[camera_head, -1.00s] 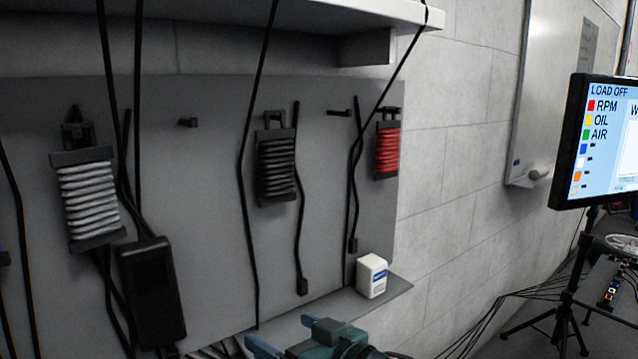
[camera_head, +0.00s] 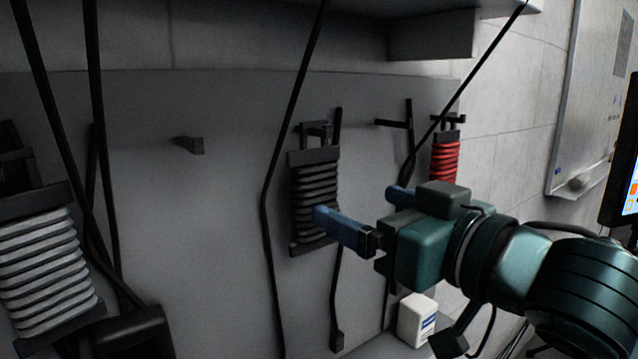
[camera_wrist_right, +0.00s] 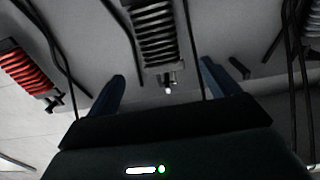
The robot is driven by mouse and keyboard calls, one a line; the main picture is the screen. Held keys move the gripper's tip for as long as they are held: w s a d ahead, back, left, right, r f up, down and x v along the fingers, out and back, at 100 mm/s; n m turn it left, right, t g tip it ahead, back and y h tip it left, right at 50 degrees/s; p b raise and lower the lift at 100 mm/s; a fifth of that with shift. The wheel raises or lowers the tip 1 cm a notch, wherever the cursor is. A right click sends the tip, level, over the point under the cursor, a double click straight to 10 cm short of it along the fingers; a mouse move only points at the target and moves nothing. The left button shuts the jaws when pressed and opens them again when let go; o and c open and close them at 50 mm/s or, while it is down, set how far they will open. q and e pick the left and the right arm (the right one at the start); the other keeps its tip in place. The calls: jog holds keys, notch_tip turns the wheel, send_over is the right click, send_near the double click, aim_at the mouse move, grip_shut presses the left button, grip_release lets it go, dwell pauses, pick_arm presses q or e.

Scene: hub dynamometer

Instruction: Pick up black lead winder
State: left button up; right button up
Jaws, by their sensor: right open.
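The black lead winder (camera_head: 313,186) hangs on a peg on the grey panel, wound with dark cable between two dark end bars. It also shows in the right wrist view (camera_wrist_right: 156,32), at top centre beyond the fingers. My right gripper (camera_head: 365,212) is in front of the panel with its blue fingers spread apart and nothing between them. One fingertip overlaps the winder's lower right in the head view; I cannot tell whether it touches. In the right wrist view, the winder lies between the directions of the two fingers (camera_wrist_right: 163,92). My left gripper is not in view.
A white winder (camera_head: 45,270) hangs at left and a red winder (camera_head: 445,158) at right. Black cables hang down in front of the panel. A bare peg (camera_head: 189,145) juts out at left. A white box (camera_head: 416,319) stands on the low ledge. A shelf overhangs above.

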aim_at(323, 182)
jog(key=x, duration=0.4)
jog(key=shift+w+a, duration=0.2)
jog(key=shift+w, duration=0.15)
jog(key=shift+w+a+r, duration=0.1)
jog(key=shift+w+a, duration=0.2)
jog(key=shift+w, duration=0.05)
jog(key=p+x, duration=0.1)
jog(key=x, duration=0.3)
jog(key=shift+w+a+r, duration=0.15)
jog(key=shift+w+r, duration=0.05)
jog(key=shift+w+a, duration=0.15)
jog(key=shift+w, duration=0.1)
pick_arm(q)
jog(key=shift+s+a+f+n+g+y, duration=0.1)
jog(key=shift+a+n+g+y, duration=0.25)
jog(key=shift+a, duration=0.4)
pick_arm(e)
jog(key=c, duration=1.2)
pick_arm(q)
jog(key=shift+p, duration=0.3)
